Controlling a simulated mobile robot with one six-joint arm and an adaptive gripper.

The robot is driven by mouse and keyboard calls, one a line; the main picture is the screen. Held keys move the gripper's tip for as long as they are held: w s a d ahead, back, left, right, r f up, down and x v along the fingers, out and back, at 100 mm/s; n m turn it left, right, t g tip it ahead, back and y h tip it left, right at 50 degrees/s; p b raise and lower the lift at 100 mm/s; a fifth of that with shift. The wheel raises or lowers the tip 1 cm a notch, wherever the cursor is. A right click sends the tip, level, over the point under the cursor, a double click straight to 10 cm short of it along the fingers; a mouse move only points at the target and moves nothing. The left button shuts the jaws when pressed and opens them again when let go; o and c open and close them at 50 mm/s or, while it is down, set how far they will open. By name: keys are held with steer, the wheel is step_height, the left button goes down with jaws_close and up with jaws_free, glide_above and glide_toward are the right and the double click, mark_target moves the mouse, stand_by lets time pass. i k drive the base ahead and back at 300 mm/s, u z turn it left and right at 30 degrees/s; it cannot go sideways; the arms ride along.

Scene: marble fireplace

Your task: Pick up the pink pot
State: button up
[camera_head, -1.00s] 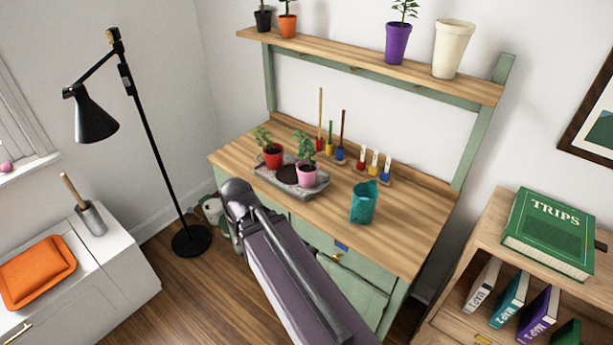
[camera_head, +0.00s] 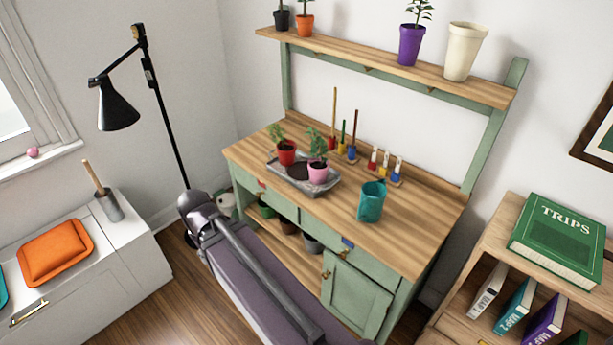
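The pink pot (camera_head: 318,173) holds a green plant and stands upright on a grey tray (camera_head: 327,189) on the wooden bench top. A red pot (camera_head: 287,157) with a plant stands to its left, on or at the tray's back edge. My arm reaches up from the bottom of the head view, left of and lower than the pot. Its far end is near the bench's left front, apart from the pink pot. I cannot make out my gripper's fingers in the head view, so they are hidden or out of sight.
Small tools in coloured holders (camera_head: 382,172) stand behind. A shelf (camera_head: 380,65) with pots hangs above the bench. A black floor lamp (camera_head: 119,108) stands left. The bench's right front top is clear.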

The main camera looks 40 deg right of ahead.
mark_target(318, 166)
steer(key=u, duration=0.35)
steer(key=k, duration=1.15)
steer(key=z, duration=0.75)
steer(key=i, duration=1)
